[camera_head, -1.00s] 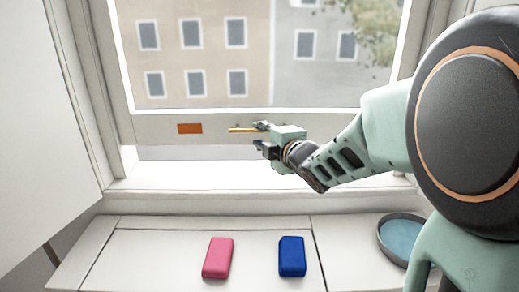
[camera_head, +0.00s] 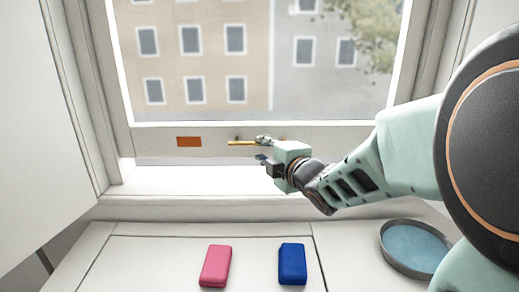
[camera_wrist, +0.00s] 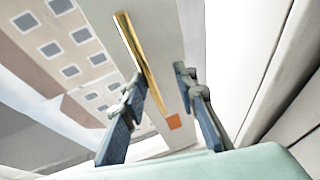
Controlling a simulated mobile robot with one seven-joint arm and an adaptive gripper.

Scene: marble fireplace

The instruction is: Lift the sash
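The sash is a pale window frame with a clear pane; its bottom rail (camera_head: 345,133) runs across the head view. A narrow gap shows between this rail and the sill. A brass bar handle (camera_head: 242,142) is on the rail, with an orange label (camera_head: 189,141) to its left. My gripper (camera_head: 262,148) is at the handle's right end, coming in from the right. In the wrist view my gripper (camera_wrist: 158,80) is open, its two fingers apart. The brass bar (camera_wrist: 137,50) runs between the fingertips there. I cannot tell whether either finger touches it.
A pink block (camera_head: 215,266) and a blue block (camera_head: 292,264) lie on the ledge below the window. A round grey dish with a blue inside (camera_head: 415,244) stands at the right. A white panel (camera_head: 40,130) bounds the left side.

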